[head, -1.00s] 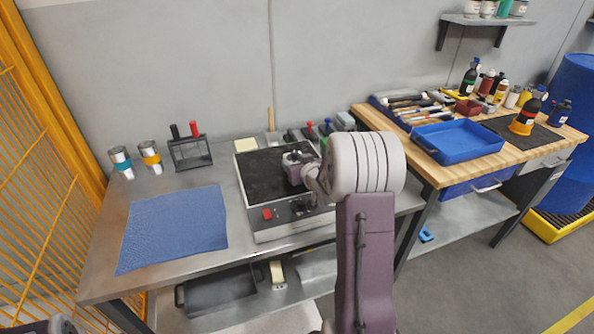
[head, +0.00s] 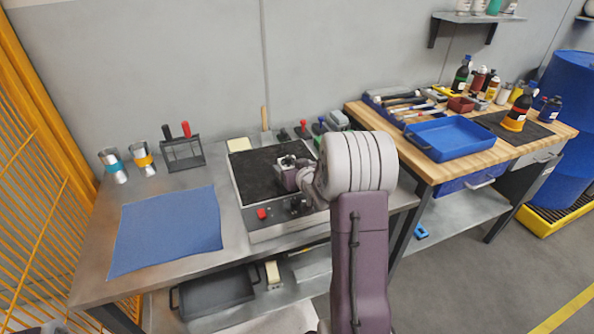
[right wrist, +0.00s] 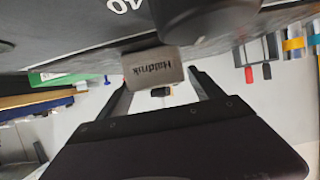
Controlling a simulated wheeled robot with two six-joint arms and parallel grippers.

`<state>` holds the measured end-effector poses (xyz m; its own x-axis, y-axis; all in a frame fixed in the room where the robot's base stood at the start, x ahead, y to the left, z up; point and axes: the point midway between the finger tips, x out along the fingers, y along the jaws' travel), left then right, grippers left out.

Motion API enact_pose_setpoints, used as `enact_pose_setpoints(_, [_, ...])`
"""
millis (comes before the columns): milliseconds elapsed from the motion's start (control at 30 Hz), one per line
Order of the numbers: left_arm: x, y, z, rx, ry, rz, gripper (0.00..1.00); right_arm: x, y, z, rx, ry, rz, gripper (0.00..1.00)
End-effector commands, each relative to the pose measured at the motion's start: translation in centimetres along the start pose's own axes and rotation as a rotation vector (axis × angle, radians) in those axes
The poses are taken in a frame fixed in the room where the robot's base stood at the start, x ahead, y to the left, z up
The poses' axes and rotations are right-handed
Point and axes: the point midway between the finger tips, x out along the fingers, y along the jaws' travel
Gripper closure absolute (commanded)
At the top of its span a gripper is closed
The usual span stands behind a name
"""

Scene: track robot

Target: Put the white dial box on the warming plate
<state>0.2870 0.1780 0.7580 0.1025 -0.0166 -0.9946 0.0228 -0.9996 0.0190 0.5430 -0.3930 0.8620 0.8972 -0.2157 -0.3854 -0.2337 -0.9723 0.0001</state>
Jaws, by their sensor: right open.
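The warming plate (head: 246,187) sits on the steel bench, with a dark top and a front panel with a red switch and black knobs. My right gripper (head: 288,164) is low over the right part of its top; my arm hides the plate's right corner. In the right wrist view my gripper (right wrist: 160,84) is open, its fingers apart on either side of a small grey lettered box (right wrist: 153,68). I cannot tell whether they touch it, or whether it is the white dial box; no dial shows clearly.
A blue cloth (head: 165,230) lies left of the plate. Two banded metal cups (head: 142,158) and a wire rack (head: 183,154) stand behind it. A pale block (head: 239,145) and several small tools line the back. A wooden table (head: 407,155) with a blue tray (head: 453,138) adjoins at right.

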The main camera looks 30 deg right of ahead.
Motion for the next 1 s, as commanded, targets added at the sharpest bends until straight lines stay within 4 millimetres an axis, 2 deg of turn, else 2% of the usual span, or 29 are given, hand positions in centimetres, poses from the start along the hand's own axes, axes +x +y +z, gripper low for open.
enact_pose_setpoints(300, [-1.3, 0.0, -0.1, 0.0, 0.0, 0.0, 0.64, -7.4, 0.1, -0.3, 0.0, 0.002, 0.003, 0.24])
enact_pose_setpoints(500, [-1.7, 0.0, -0.2, 0.0, 0.0, 0.0, 0.64, -10.3, 0.0, -0.1, 0.0, 0.003, 0.001, 0.24])
enact_pose_setpoints(633, [-1.7, 0.0, -0.2, 0.0, 0.0, 0.0, 0.64, -11.0, 0.0, 0.0, 0.0, 0.002, 0.001, 0.24])
enact_pose_setpoints(1000, [-1.7, 0.0, -0.2, 0.0, 0.0, 0.0, 0.64, -11.0, 0.0, 0.0, 0.0, 0.001, 0.0, 0.24])
